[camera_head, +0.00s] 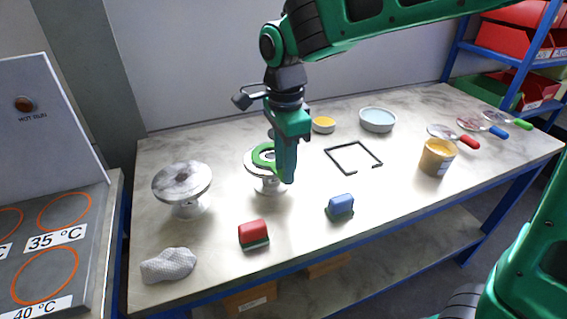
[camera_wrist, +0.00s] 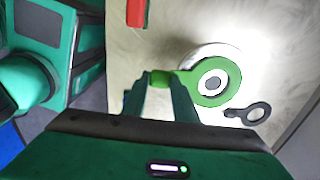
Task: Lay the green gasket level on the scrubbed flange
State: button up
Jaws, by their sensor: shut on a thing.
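The green gasket (camera_head: 263,156) is a flat ring with a tab. My gripper (camera_head: 288,178) points down and is shut on the tab, seen between the fingertips in the wrist view (camera_wrist: 162,80). The ring (camera_wrist: 193,92) lies over the pale middle flange (camera_head: 270,184), to the left of my gripper in the head view. In the wrist view the white flange rim (camera_wrist: 205,52) shows more on one side of the ring, so the two look off-centre. A dark bore shows through the ring. I cannot tell whether the gasket touches the flange.
Another flange (camera_head: 182,180) with a stained grey top stands left. A red brush (camera_head: 253,233), blue brush (camera_head: 340,206) and grey cloth (camera_head: 168,265) lie in front. A black frame (camera_head: 354,157), yellow tub (camera_head: 437,157) and bowls are right. A dark ring shape (camera_wrist: 256,113) is unclear.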

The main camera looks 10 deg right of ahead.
jog(key=o, duration=1.1)
jog(key=shift+o, duration=0.2)
notch_tip(320, 180, up, 10)
jog(key=d+f+n, duration=0.1)
jog(key=d, duration=1)
jog(key=s+d+f+n, duration=0.1)
jog(key=s+d+f, duration=0.15)
jog(key=d, duration=0.35)
jog(key=s+d+f+n, duration=0.1)
jog(key=s+d+n, duration=0.15)
jog(key=d, duration=0.45)
jog(key=s+d+f+n, duration=0.2)
jog(key=s+d+f, duration=0.2)
jog(key=s, duration=0.4)
jog(key=s+d+f+n, duration=0.2)
jog(key=s+d+f, duration=0.2)
jog(key=s+d, duration=0.3)
jog(key=shift+s+f, duration=0.25)
jog(key=shift+s, duration=0.1)
